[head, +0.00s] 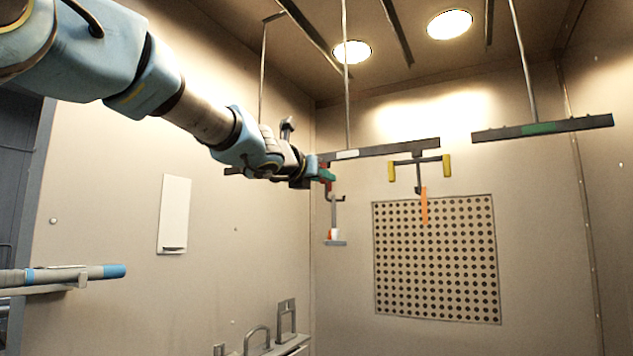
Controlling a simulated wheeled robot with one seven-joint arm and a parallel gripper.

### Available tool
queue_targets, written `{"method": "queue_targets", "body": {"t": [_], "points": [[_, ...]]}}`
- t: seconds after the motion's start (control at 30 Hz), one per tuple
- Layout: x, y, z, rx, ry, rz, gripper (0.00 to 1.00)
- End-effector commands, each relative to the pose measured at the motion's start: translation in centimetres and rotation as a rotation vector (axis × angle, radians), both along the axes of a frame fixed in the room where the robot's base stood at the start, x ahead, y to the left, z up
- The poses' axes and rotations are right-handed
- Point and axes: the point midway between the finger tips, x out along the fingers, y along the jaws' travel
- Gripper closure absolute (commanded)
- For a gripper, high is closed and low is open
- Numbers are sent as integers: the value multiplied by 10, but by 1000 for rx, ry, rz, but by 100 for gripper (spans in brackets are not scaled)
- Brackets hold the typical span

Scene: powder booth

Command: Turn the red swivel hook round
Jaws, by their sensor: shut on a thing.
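The red swivel hook (328,187) hangs under the left part of a dark bar (400,149) with a white label. My gripper (325,176) reaches in from the left and is shut on the red hook at its upper part. The gripper and wrist hide part of the hook and of the bar. Below the hook hangs a thin grey part (334,214) with a white and orange piece and a flat foot at its lower end.
To the right, a crosspiece with yellow ends (433,160) carries an orange strip (424,206). Another dark bar (570,126) with a green label hangs farther right. A perforated panel (436,260) is on the back wall. Metal brackets (286,318) stand on a low ledge.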

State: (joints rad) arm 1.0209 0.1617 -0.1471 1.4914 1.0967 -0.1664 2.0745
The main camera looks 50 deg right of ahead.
Motion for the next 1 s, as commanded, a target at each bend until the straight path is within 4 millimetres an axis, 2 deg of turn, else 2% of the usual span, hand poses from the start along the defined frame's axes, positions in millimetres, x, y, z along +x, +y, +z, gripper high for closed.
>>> {"method": "queue_targets", "body": {"t": [0.5, 1.0], "points": [[-20, -22, -1, -1, 0, -1, 94], [-25, -45, 0, 0, 0, -1, 94]]}}
